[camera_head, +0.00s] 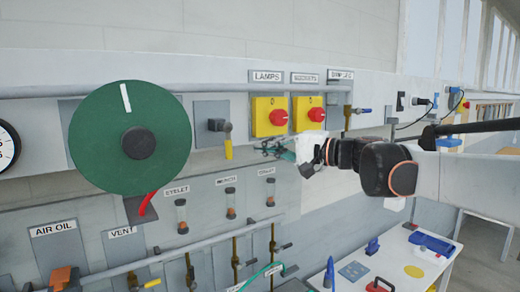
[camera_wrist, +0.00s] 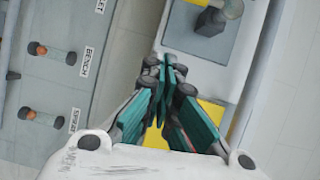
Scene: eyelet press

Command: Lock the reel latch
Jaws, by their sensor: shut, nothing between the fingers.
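A large green reel-like disc (camera_head: 110,122) with a dark hub and a white mark at its top is on the wall at the left of the head view. A curved red lever (camera_head: 148,204) sticks out below it on a dark plate. No label names the reel latch, so I cannot tell whether this lever is it. My gripper (camera_head: 270,149) is in front of the wall, below the yellow switch boxes and well right of the disc and lever. In the wrist view its teal fingers (camera_wrist: 164,70) are together and empty. Neither disc nor lever shows there.
Two yellow boxes with red knobs (camera_head: 278,117) are above my gripper. Glass tubes and pipes run below. A white table (camera_head: 400,255) stands lower right.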

